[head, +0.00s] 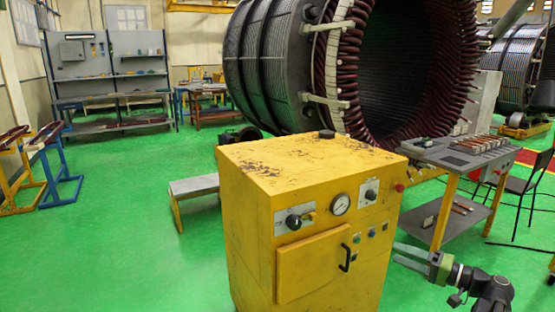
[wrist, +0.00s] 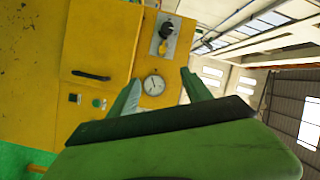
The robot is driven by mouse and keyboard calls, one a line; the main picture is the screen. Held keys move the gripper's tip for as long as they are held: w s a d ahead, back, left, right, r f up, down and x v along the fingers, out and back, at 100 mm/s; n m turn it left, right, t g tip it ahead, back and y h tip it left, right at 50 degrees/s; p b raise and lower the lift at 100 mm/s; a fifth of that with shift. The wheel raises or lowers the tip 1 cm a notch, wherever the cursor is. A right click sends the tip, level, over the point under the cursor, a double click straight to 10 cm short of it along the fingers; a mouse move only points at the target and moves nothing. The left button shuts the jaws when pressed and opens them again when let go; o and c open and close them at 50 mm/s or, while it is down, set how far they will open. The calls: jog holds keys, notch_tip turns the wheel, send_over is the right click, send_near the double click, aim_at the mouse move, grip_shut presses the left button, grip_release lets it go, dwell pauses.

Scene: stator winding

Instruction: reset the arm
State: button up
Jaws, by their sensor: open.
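My gripper (head: 409,257) is at the lower right in the head view, on my dark arm, with its fingers pointing left toward the yellow cabinet (head: 250,240). In the wrist view the gripper (wrist: 160,88) shows two fingers spread apart, with nothing between them but the cabinet face and its round gauge (wrist: 154,85) behind. The gripper appears apart from the cabinet. The cabinet's black door handle (wrist: 91,75) and a knob (wrist: 167,30) also show in the wrist view, which is turned on its side.
A grey-topped cart (head: 460,152) with tools stands right of the cabinet, beside a black chair (head: 528,190). A large stator (head: 268,70) stands behind. A low bench (head: 194,186) is left of the cabinet. Green floor (head: 120,240) is clear at the left.

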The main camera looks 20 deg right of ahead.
jog(key=w+a+f+n+g+y, duration=0.1)
jog(key=w+a+f+n+g, duration=0.15)
jog(key=a, duration=0.65)
jog(key=w+a+f+n+g, duration=0.1)
jog(key=w+a+f+g, duration=0.25)
jog(key=a, duration=0.55)
jog(key=w+a+f+n+g+y, duration=0.1)
jog(key=w+a+f+g, duration=0.15)
jog(key=a, duration=0.65)
jog(key=s+a+f+n+g+h, duration=0.2)
jog(key=a+f+g+h, duration=0.15)
jog(key=a+f, duration=0.4)
jog(key=s+a+f+n+g+h, duration=0.25)
jog(key=a+f+h, duration=0.2)
jog(key=a, duration=0.55)
jog(key=d+f+m+h, duration=0.3)
jog(key=d+h, duration=0.1)
jog(key=d, duration=0.5)
notch_tip(320, 180, up, 13)
jog(key=p, duration=1.3)
jog(key=shift+a, duration=0.2)
